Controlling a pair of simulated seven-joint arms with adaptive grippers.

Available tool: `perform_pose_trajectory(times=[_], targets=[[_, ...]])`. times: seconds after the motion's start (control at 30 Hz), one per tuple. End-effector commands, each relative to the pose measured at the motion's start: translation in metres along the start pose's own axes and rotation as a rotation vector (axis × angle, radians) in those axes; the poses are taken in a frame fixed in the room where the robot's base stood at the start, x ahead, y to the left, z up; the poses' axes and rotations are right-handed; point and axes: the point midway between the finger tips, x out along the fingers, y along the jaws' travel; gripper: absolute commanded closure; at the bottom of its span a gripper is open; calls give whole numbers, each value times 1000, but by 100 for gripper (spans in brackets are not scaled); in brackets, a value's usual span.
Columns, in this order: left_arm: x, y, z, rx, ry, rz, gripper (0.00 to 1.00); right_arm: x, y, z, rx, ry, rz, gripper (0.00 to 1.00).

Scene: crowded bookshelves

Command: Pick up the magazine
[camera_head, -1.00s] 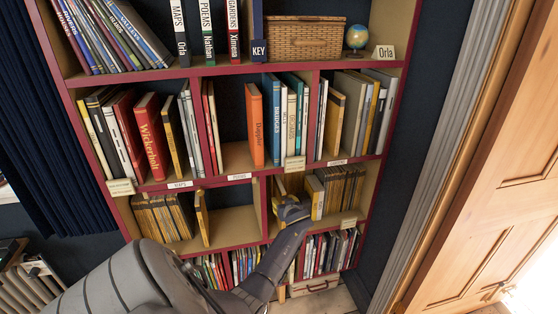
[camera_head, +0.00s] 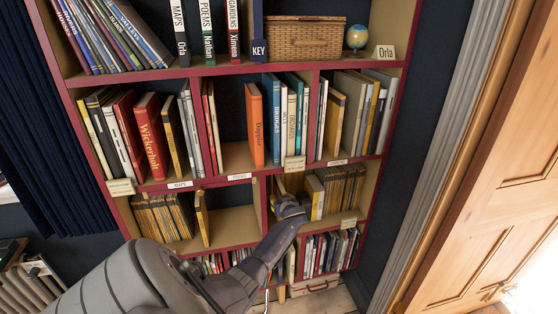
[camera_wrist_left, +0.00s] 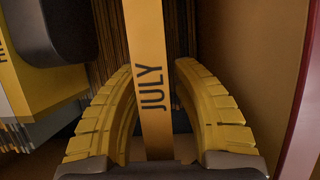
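A magazine (camera_wrist_left: 150,80) with a yellow spine marked JULY stands upright in the middle of the left wrist view. My left gripper (camera_wrist_left: 156,68) has its two yellow fingers on either side of this spine. A narrow dark gap shows between the spine and the right finger; the left fingertip looks very close to it or touching. In the head view my left gripper (camera_head: 290,203) reaches into the lower middle-right compartment and hides the magazine's lower part. My right gripper is not in view.
More yellow magazines (camera_head: 343,190) fill the compartment's right side. Another yellow-covered stack (camera_wrist_left: 30,85) and a dark rounded shape (camera_wrist_left: 55,30) lie left in the wrist view. The red shelf edge (camera_wrist_left: 305,110) is at right. The compartment to the left (camera_head: 232,222) has free room.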

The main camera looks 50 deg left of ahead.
Motion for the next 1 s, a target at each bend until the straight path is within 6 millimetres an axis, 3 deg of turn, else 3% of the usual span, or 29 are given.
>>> perform_pose_trajectory(times=[0.03,0.23,0.83,1.0], targets=[[0,0,0,0,0,0,79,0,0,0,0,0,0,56],[0,0,0,0,0,0,100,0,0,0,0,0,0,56],[-2,1,-3,-2,1,0,100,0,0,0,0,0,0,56],[-10,3,-17,-5,4,0,100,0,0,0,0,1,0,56]])
